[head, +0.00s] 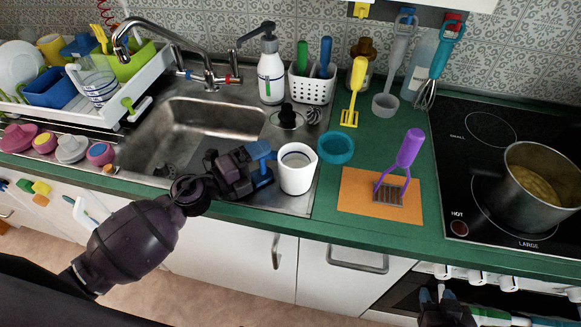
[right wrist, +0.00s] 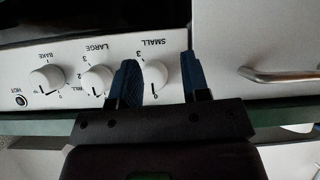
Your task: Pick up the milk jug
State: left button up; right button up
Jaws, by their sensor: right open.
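The milk jug (head: 297,172) is a small white vessel standing upright at the sink unit's front right edge, with pale contents showing inside. My left gripper (head: 264,166) is just left of it, its blue fingertips at the jug's left side. No handle can be made out there, and I cannot tell whether the fingers touch or hold anything. My right gripper (head: 441,293) is low in front of the oven, far from the jug. In the right wrist view it (right wrist: 158,80) is open and empty, facing the stove knobs.
A teal bowl (head: 336,149) stands just right of the jug. A purple masher (head: 402,160) stands on an orange board (head: 353,201) further right. The sink basin (head: 190,135) lies behind my left arm. A pot (head: 535,195) is on the hob.

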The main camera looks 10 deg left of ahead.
pick_arm(q)
jog(key=c, duration=0.7)
jog(key=shift+r, duration=0.1)
jog(key=shift+c, duration=0.6)
pick_arm(e)
jog(key=shift+s+d+f, duration=0.15)
jog(key=shift+s+f, duration=0.15)
jog(key=shift+s, duration=0.25)
pick_arm(q)
notch_tip(320, 180, up, 12)
jog(key=p, duration=0.6)
jog(key=shift+r, duration=0.2)
notch_tip(320, 180, up, 8)
jog(key=p, duration=0.2)
jog(key=shift+f, duration=0.25)
jog(key=o, duration=0.5)
jog(key=shift+c, duration=0.2)
jog(key=c, duration=0.5)
pick_arm(e)
notch_tip(320, 180, up, 7)
